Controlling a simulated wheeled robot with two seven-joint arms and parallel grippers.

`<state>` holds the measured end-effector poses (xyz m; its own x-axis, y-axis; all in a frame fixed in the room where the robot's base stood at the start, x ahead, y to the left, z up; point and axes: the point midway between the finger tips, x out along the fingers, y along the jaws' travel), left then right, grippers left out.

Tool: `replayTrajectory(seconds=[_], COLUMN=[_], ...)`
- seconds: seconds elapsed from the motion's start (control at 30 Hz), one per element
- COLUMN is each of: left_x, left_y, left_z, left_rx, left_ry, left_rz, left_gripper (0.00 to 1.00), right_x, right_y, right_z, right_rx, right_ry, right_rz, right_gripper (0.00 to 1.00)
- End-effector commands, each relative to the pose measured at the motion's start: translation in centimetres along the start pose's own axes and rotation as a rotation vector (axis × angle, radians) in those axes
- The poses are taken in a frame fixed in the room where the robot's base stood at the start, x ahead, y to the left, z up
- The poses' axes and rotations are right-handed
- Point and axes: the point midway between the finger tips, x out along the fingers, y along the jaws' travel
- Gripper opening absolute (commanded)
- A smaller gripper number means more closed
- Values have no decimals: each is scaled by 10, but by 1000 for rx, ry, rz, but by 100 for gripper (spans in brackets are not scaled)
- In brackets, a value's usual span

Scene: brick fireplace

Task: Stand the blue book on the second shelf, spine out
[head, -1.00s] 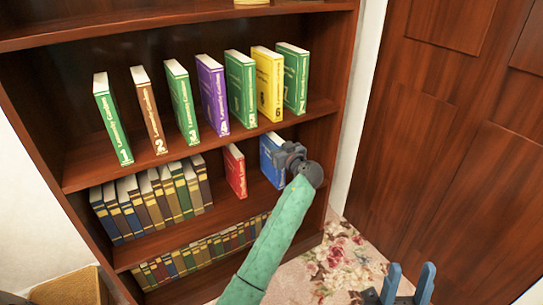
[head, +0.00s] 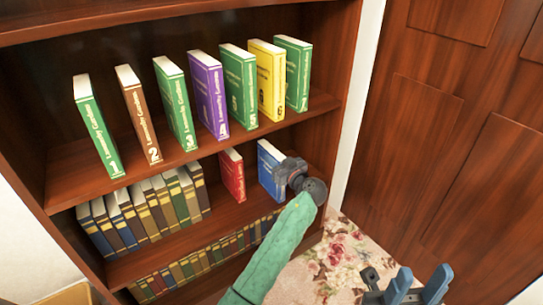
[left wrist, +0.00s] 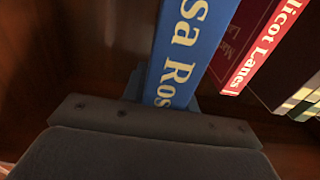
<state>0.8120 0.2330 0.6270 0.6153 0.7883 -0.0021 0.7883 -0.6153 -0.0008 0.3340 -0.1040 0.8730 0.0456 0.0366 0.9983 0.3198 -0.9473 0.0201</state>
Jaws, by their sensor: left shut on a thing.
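The blue book (head: 269,166) stands on the shelf below the numbered books, to the right of a red book (head: 232,174) with a gap between them. My left gripper (head: 284,174) is shut on the blue book at its front, near the spine. In the left wrist view, the blue book's spine (left wrist: 188,50), with white letters, faces the camera between the fingers. The red book's spine (left wrist: 262,50) is beside it. The book's lower part is hidden by my gripper. My right gripper (head: 423,276) is at the bottom right, its two blue fingers apart and empty.
Several numbered books (head: 208,95) stand on the shelf above. A row of dark books (head: 150,208) fills the left of the blue book's shelf, with more books (head: 205,257) below. The bookcase's right side panel (head: 335,110) is close to my left gripper. A wooden door (head: 450,130) is at right.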

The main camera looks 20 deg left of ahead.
Motion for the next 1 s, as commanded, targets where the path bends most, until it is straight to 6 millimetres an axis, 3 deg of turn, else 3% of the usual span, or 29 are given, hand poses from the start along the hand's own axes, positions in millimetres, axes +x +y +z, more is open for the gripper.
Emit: replayTrajectory(seconds=[0.3, 0.33, 0.4, 0.43, 0.8, 1.0], left_x=[0, 0, 0, 0, 1, -29], left_y=[0, 0, 0, 0, 0, 0], left_z=[3, 2, 2, 2, -2, 0], left_rx=[-1, 0, 0, 0, 0, -1], left_ry=[1, 0, 0, 0, 0, -3], left_rz=[0, -1, -1, -1, 0, 0], left_gripper=[0, 35, 49, 51, 51, 51], right_x=[-4, -2, -1, 0, 5, -2], right_y=[0, 0, 0, 0, 0, 1], right_z=[-1, -1, -2, -2, -3, 6], right_rx=[2, 4, 5, 5, 2, -1], right_ry=[3, 6, 9, 10, 11, -23], right_rz=[0, 1, 1, 2, 1, 3], right_gripper=[36, 36, 36, 36, 36, 36])
